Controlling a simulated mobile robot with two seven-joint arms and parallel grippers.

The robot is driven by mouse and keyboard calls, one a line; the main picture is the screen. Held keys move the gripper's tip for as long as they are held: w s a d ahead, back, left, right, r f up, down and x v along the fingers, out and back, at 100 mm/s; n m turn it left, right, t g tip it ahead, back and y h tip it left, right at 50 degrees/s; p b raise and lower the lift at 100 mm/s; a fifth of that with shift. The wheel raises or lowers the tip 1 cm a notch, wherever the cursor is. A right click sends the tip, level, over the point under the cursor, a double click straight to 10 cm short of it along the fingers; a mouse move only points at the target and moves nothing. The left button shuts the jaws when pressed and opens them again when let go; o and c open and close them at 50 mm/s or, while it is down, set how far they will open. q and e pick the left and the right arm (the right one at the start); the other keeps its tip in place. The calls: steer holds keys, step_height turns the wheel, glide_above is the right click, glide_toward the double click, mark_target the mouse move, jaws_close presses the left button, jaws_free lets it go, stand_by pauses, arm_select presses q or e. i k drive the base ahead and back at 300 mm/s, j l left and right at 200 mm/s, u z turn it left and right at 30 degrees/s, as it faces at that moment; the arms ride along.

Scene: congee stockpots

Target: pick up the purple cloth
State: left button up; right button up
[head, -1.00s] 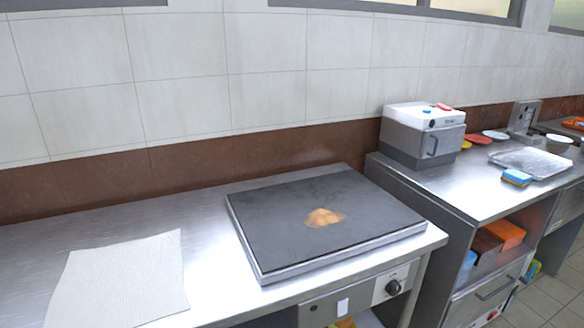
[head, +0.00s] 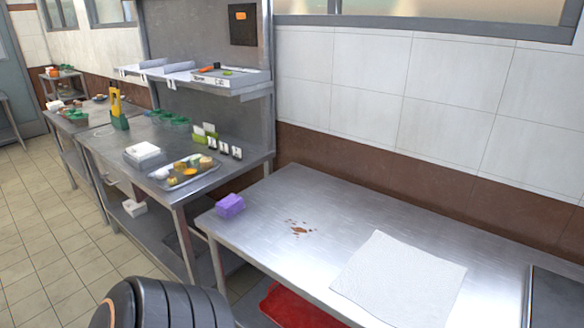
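A purple block-shaped thing (head: 230,206), which looks like the folded purple cloth, sits at the left end of the steel table (head: 290,215) in the head view. It lies near the table's left edge, apart from the other things there. A dark, ribbed rounded part of my own arm shows at the bottom left of the picture. Neither gripper's fingers are in view, and nothing touches the purple thing.
A white sheet (head: 402,278) and a brown stain (head: 299,229) are on the same table. A dark griddle (head: 556,300) is at the right edge. A red thing (head: 300,304) lies below. A second counter at left holds a food tray (head: 184,172). Tiled floor is open at far left.

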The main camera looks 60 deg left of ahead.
mark_target(231, 206)
steer(key=u, duration=0.45)
steer(key=k+u, duration=0.1)
steer(key=u, duration=0.35)
steer(key=j+u, duration=0.1)
steer(key=u, duration=0.8)
steer(key=j+u, duration=0.15)
steer(key=u, duration=0.3)
steer(key=z, duration=2)
steer(key=u, duration=2.05)
